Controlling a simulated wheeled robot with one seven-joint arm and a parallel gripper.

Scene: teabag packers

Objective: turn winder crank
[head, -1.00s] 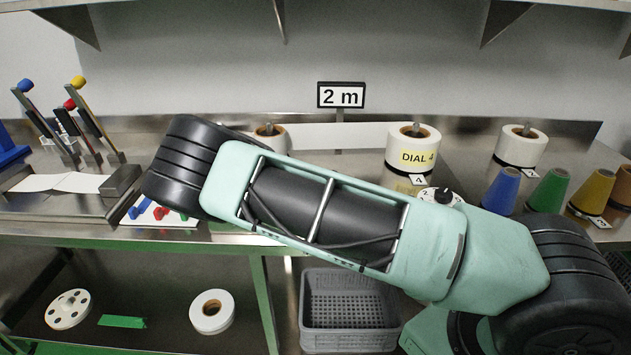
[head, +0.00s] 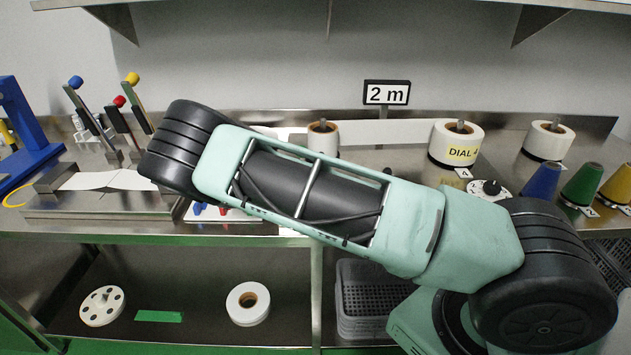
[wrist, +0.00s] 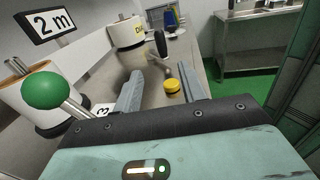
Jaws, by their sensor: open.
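In the wrist view, an upright black handle (wrist: 160,44) stands on a pale metal piece beyond my fingers; it looks like the winder crank's grip, but I cannot be sure. A round yellow knob (wrist: 172,85) shows between and beyond the fingertips. My gripper (wrist: 164,88) is open, with nothing held between its two grey fingers. The black handle is apart from them. A green ball (wrist: 45,90) on a metal rod is close at the left of the gripper. In the head view my own arm hides the gripper and the bench behind it.
The "2 m" sign (head: 387,93) stands behind a white strip at the back. A "DIAL 4" roll (head: 457,146), another roll (head: 549,141) and coloured cones (head: 581,185) are at the right. Upright levers (head: 128,125) stand left. A grey crate (head: 372,298) is below.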

